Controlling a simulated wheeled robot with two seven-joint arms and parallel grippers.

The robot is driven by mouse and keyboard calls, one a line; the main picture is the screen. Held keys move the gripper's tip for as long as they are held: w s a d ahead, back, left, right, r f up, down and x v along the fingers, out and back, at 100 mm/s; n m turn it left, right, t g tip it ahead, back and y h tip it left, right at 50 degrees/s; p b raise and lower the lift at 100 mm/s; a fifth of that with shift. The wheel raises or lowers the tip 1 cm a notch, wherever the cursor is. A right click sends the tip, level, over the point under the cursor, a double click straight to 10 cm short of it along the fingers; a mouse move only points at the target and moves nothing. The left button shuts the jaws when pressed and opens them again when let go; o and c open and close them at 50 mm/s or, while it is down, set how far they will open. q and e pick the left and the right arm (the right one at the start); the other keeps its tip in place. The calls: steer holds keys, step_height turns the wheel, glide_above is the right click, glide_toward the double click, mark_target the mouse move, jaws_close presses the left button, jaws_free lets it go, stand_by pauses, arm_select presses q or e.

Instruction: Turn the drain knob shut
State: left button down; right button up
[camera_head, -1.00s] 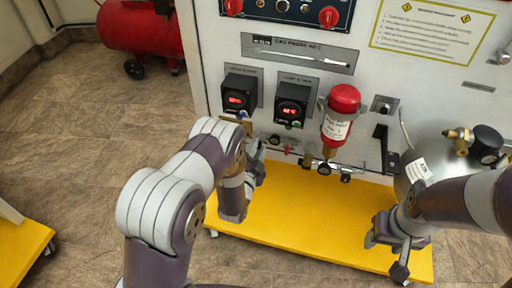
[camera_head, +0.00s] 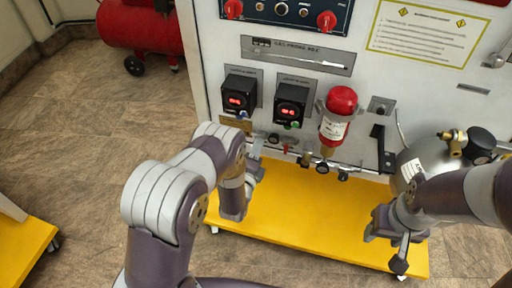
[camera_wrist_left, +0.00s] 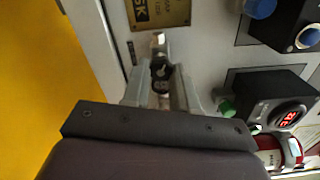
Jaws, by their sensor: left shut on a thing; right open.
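The drain knob (camera_wrist_left: 161,70) shows in the left wrist view as a small dark fitting on the panel's lower edge, between the two grey fingers. My left gripper (camera_wrist_left: 161,88) is shut on it, and the fingers partly hide it. In the head view my left gripper (camera_head: 256,160) is at the panel's lower left, largely hidden behind my own wrist, and the knob cannot be made out there. My right gripper (camera_head: 385,236) is open and empty over the right part of the yellow base.
Two black boxes with red displays (camera_head: 239,95) sit just above my left gripper. A red-capped cylinder (camera_head: 335,120), several small valves (camera_head: 304,160) and a grey tank (camera_head: 415,160) are to its right. The yellow base (camera_head: 290,215) lies below, mostly clear.

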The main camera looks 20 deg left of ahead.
arm_select(q)
steer(key=m+p, duration=0.1)
steer(key=m, duration=0.4)
steer(key=m+p, duration=0.1)
steer(key=m, duration=0.5)
steer(key=shift+a+f, duration=0.1)
steer(key=shift+f, duration=0.1)
steer(key=shift+m, duration=0.5)
steer(key=c, duration=0.9)
jaws_free()
steer(key=s+p, duration=0.1)
steer(key=s, duration=0.3)
steer(key=s+p, duration=0.1)
steer(key=s, duration=0.3)
steer(key=s+p, duration=0.1)
steer(key=s, duration=0.3)
steer(key=shift+s+a, duration=0.25)
steer(key=shift+s, duration=0.15)
